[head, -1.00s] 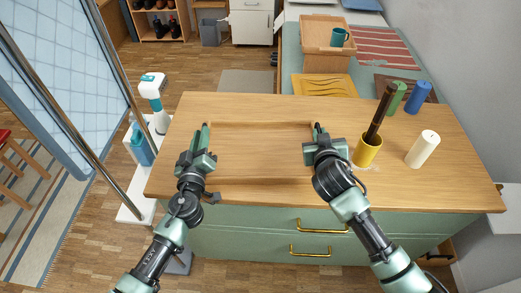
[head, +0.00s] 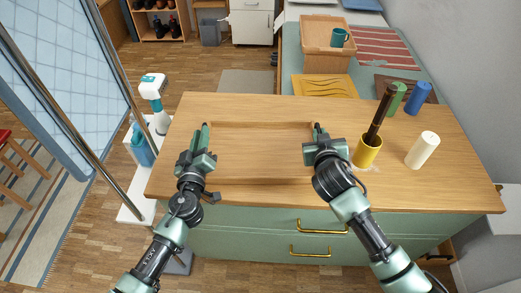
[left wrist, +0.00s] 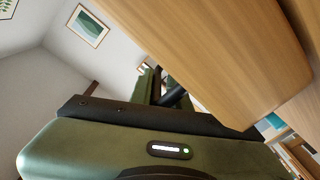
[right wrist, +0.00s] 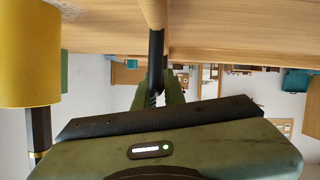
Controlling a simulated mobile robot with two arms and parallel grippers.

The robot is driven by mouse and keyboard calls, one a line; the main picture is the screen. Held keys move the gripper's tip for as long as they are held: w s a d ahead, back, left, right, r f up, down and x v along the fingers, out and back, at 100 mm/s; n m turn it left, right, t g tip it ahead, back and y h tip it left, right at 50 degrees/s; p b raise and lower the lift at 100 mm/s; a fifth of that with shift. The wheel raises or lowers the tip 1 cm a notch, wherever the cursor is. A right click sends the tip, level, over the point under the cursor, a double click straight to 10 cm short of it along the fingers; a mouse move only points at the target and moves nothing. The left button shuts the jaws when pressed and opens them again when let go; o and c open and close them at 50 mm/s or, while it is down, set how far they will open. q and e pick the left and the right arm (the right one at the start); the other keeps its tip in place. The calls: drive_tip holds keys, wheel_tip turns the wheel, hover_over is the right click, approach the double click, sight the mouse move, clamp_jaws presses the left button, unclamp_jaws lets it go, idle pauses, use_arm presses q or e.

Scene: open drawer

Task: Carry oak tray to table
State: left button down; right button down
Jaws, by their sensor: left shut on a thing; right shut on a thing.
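The oak tray (head: 260,155), pale wood with a raised rim, lies level between my grippers over the wooden top of a green drawer unit; I cannot tell whether it touches that top. My left gripper (head: 205,132) is shut on the tray's left end. My right gripper (head: 318,130) is shut on its right end. Wood fills much of the left wrist view (left wrist: 205,50). In the right wrist view the fingers (right wrist: 158,85) close at a wooden part under a wide wood surface. The fingertip contacts are partly hidden.
A yellow cup (head: 367,152) with a dark tall item stands close to my right gripper. A white cylinder (head: 422,150), a green one and a blue one (head: 418,98) stand further right. Behind is a surface with mats (head: 324,86), another tray (head: 312,36) and a teal mug (head: 339,38).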

use_arm(q)
drive_tip(key=shift+d+r+p, duration=0.25)
drive_tip(key=shift+r+p, duration=0.85)
drive_tip(key=shift+r, duration=0.15)
drive_tip(key=shift+d+r+p, duration=0.2)
drive_tip(key=shift+r+p, duration=0.85)
drive_tip(key=shift+r, duration=0.2)
drive_tip(key=shift+s+f, duration=0.1)
drive_tip(key=shift+f, duration=0.05)
